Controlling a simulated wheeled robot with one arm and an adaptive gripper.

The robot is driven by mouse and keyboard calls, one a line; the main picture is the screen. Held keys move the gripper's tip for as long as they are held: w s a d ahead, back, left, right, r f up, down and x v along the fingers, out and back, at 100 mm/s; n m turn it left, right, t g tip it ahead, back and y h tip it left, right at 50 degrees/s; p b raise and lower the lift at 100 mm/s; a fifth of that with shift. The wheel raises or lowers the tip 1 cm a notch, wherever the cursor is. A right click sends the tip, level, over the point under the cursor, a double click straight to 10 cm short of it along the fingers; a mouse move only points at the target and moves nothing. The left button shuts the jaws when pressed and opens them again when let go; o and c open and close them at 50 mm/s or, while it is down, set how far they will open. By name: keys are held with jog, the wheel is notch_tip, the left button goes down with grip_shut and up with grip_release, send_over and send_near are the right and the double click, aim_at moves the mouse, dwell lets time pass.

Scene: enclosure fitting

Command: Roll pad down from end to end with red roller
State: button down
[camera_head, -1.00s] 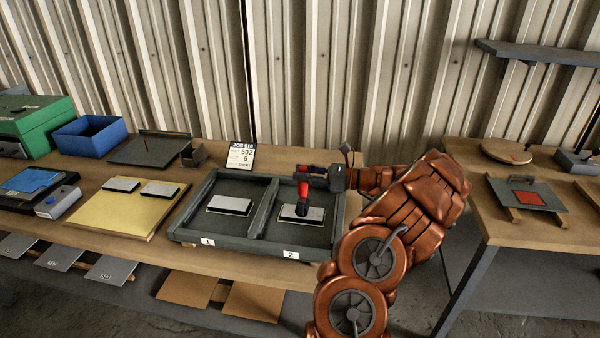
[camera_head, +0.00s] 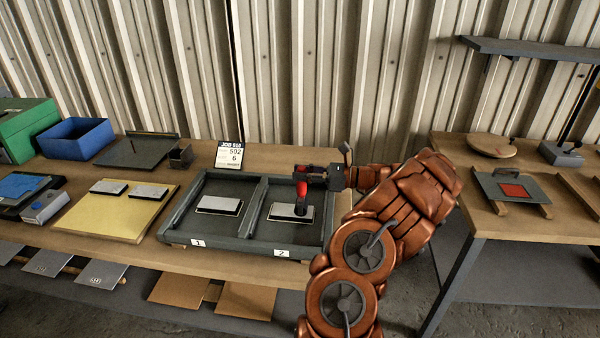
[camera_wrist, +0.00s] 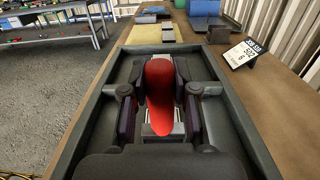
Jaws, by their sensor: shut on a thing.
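My gripper (camera_head: 305,172) is shut on the red roller (camera_head: 301,190) above compartment 2 of the dark tray (camera_head: 176,241). In the wrist view the red roller (camera_wrist: 160,88) stands between the two fingers of my gripper (camera_wrist: 160,105). A light pad (camera_head: 282,212) lies in compartment 2. The roller's dark lower end is over the pad's right part and appears to touch it, though the exact contact is too small to tell. A second light pad (camera_head: 219,204) lies in compartment 1, with no tool on it. In the wrist view the roller and fingers hide much of the near pad.
A yellow board (camera_head: 110,218) with two more pads lies left of the tray. A job card (camera_head: 230,154) stands behind the tray. A blue bin (camera_head: 83,138) and a green box (camera_head: 25,130) are at the far left. A second table (camera_head: 540,225) stands at right.

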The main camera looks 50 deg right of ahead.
jog(key=shift+s+f, duration=0.1)
jog(key=shift+p+v, duration=0.45)
jog(key=shift+v, duration=0.85)
notch_tip(320, 180, up, 7)
jog(key=p, duration=0.4)
dwell(0.9)
dwell(0.4)
